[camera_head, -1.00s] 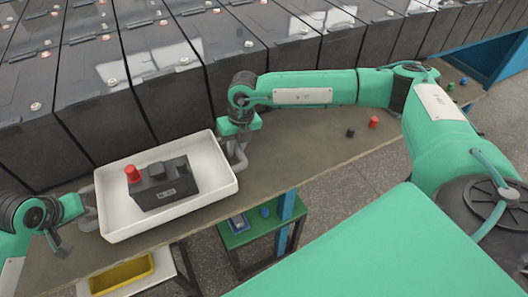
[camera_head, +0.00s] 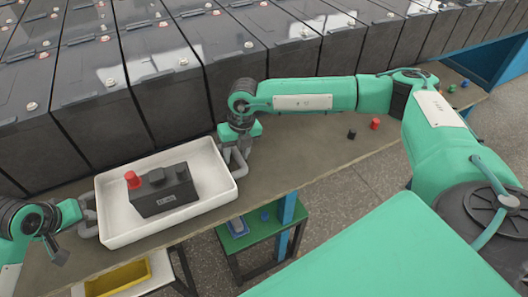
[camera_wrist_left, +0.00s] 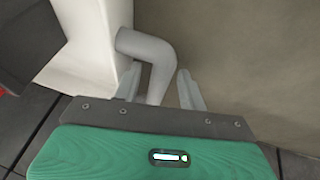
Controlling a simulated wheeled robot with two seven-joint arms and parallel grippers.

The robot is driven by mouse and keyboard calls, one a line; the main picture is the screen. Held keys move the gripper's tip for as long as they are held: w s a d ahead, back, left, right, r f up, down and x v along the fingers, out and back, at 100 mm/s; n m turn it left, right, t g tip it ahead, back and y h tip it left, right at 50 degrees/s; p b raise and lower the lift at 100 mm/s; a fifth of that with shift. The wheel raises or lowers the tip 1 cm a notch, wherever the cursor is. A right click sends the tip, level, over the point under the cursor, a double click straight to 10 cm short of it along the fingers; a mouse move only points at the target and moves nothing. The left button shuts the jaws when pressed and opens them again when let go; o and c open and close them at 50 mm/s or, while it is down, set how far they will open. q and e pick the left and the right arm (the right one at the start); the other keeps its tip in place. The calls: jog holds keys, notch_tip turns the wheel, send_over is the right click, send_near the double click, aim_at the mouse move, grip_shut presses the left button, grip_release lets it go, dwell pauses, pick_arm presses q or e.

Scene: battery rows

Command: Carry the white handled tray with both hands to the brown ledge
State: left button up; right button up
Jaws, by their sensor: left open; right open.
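The white tray (camera_head: 212,200) rests on the brown ledge (camera_head: 300,150) in front of the dark batteries. A black block with a red cap (camera_head: 165,190) sits inside it. My left gripper (camera_head: 84,212) is at the tray's left end. In the left wrist view my open left gripper (camera_wrist_left: 160,88) has the grey-white handle (camera_wrist_left: 150,55) between its two fingers, with a gap to the right finger. My right gripper (camera_head: 236,158) is open at the tray's right end, beside the right handle (camera_head: 242,160); its fingers are partly hidden.
A row of large dark batteries (camera_head: 160,90) stands behind the ledge. Small red (camera_head: 375,124) and black (camera_head: 352,134) caps lie on the ledge to the right. Below are a green stool (camera_head: 262,230) and a yellow bin (camera_head: 118,277).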

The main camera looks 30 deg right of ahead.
jog(key=shift+r, duration=0.15)
pick_arm(q)
jog(key=v, duration=1.1)
jog(key=shift+s+r, duration=0.15)
jog(key=shift+r, duration=0.1)
pick_arm(e)
notch_tip(320, 180, up, 12)
jog(key=d, duration=0.2)
jog(key=shift+d+f, duration=0.15)
jog(key=shift+f, duration=0.1)
pick_arm(q)
jog(key=shift+a, duration=0.1)
jog(key=a+p, duration=0.1)
jog(key=a, duration=0.2)
jog(key=s+a+p, duration=0.1)
jog(key=a+p, duration=0.1)
jog(key=a, duration=0.1)
pick_arm(e)
notch_tip(320, 180, up, 3)
jog(key=shift+s+r, duration=0.1)
jog(key=shift+d, duration=0.15)
